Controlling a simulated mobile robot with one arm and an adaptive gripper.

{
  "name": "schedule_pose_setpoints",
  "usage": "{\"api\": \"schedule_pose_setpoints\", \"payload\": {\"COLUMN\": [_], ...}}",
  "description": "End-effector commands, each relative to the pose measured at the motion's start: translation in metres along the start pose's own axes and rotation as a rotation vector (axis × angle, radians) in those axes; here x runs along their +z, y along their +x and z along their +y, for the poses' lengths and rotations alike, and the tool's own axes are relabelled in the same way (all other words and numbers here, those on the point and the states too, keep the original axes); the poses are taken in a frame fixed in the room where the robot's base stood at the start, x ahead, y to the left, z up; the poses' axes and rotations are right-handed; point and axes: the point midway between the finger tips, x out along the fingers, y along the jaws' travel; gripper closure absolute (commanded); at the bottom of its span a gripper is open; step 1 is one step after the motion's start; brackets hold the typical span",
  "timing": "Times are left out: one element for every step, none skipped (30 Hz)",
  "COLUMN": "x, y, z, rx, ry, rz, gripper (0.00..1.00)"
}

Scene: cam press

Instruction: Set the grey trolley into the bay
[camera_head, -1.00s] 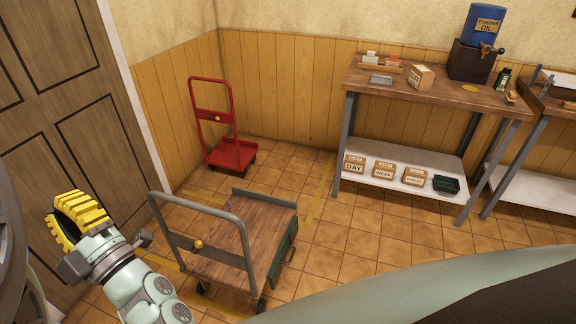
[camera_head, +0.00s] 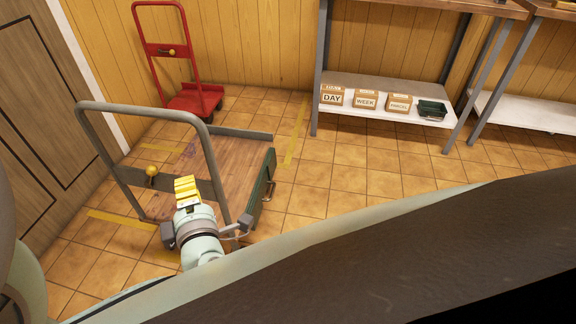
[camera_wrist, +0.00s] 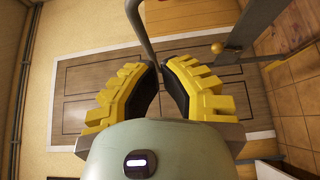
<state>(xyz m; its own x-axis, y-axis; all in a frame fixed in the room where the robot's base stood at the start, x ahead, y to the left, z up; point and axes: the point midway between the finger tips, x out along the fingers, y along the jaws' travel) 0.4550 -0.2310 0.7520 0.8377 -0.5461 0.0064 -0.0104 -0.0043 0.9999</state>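The grey trolley (camera_head: 243,163) stands on the tiled floor in the head view, with a wooden deck, a tall grey tube handle and a yellow knob on its cross plate. A dark green part hangs on its right side. My gripper (camera_head: 186,184), with yellow fingers, is in front of the handle's lower right part. In the wrist view my gripper (camera_wrist: 161,82) has its fingers apart. A grey handle tube (camera_wrist: 142,32) runs down toward the gap between them; I cannot tell whether it touches. Yellow floor tape (camera_head: 295,138) lies beyond the deck, with more strips at its left.
A red trolley (camera_head: 193,101) stands by the back wall. A workbench (camera_head: 316,90) has a lower shelf with labelled boxes (camera_head: 365,100) and a dark green bin (camera_head: 432,110). A door (camera_head: 40,110) is at left. Open tiles lie right of the grey trolley.

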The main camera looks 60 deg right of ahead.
Motion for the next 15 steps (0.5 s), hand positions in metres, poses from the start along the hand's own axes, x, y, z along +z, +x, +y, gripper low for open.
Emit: {"api": "schedule_pose_setpoints", "payload": {"x": [0.003,0.004,0.005,0.005,0.005,0.005,0.004,0.004,0.004,0.003,0.004,0.004,0.004,0.004,0.004], "y": [-0.001,0.000,0.001,0.003,0.005,0.009,0.013,0.017,0.023,0.028,0.032,0.039,0.044,0.050,0.056], "z": [-0.006,-0.006,-0.006,-0.006,-0.005,-0.004,-0.003,-0.003,-0.003,-0.004,-0.004,-0.004,-0.003,-0.003,-0.003], "rx": [-0.004,-0.005,-0.006,-0.006,-0.005,-0.004,-0.002,-0.002,-0.003,-0.004,-0.006,-0.005,-0.003,-0.002,-0.003], "ry": [-0.008,-0.010,-0.012,-0.013,-0.013,-0.013,-0.013,-0.013,-0.012,-0.011,-0.011,-0.011,-0.011,-0.011,-0.010], "rz": [-0.012,-0.014,-0.015,-0.016,-0.015,-0.014,-0.012,-0.011,-0.010,-0.010,-0.012,-0.012,-0.012,-0.010,-0.010], "gripper": [1.00,1.00,1.00,1.00,1.00,1.00,1.00,1.00,1.00,1.00,1.00,1.00,1.00,1.00,1.00]}}
